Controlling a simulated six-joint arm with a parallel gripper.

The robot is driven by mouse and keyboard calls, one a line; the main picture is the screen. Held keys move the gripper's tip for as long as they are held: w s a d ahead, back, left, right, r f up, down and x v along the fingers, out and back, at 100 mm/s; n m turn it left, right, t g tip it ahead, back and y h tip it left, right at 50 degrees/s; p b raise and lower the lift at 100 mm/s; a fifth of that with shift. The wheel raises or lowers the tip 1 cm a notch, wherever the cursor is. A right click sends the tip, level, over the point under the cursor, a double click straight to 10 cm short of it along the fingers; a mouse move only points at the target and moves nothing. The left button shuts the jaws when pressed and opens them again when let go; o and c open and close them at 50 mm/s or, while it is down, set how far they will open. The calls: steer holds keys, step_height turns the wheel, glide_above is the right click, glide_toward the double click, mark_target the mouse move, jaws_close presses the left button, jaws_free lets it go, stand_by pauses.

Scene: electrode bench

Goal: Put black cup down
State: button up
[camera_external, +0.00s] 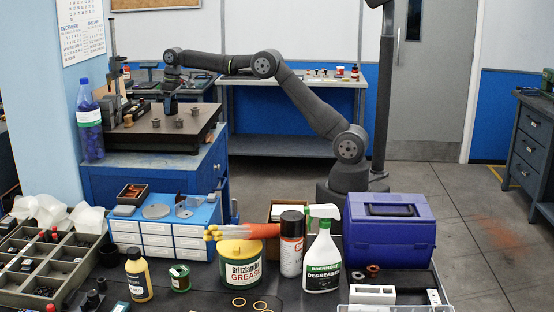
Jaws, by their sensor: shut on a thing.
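My gripper (171,86) points down over the dark surface plate (145,138) on the blue cabinet at the left. It is shut on the black cup (170,105), a small dark shape just below the fingers. The cup is at or just above the plate; at this size I cannot tell whether it touches. The fingers are small and dark, and they partly hide the cup.
Several small metal pieces (180,122) stand on the plate near the cup. The plate's front right is clear.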

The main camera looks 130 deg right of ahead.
steer(key=o, duration=1)
steer(key=shift+f, duration=0.1)
steer(key=shift+o, duration=0.2)
step_height(320, 180, up, 12)
steer(key=s+a, duration=0.1)
steer(key=shift+a, duration=0.15)
steer(key=shift+s, duration=0.1)
steer(key=f, duration=0.4)
steer(key=d+f, duration=0.1)
steer(key=f, duration=0.3)
steer(key=w+f, duration=0.1)
steer(key=f, duration=0.3)
steer(key=shift+w+d+f, duration=0.1)
steer(key=shift+d+f, duration=0.05)
steer(key=shift+r, duration=1.2)
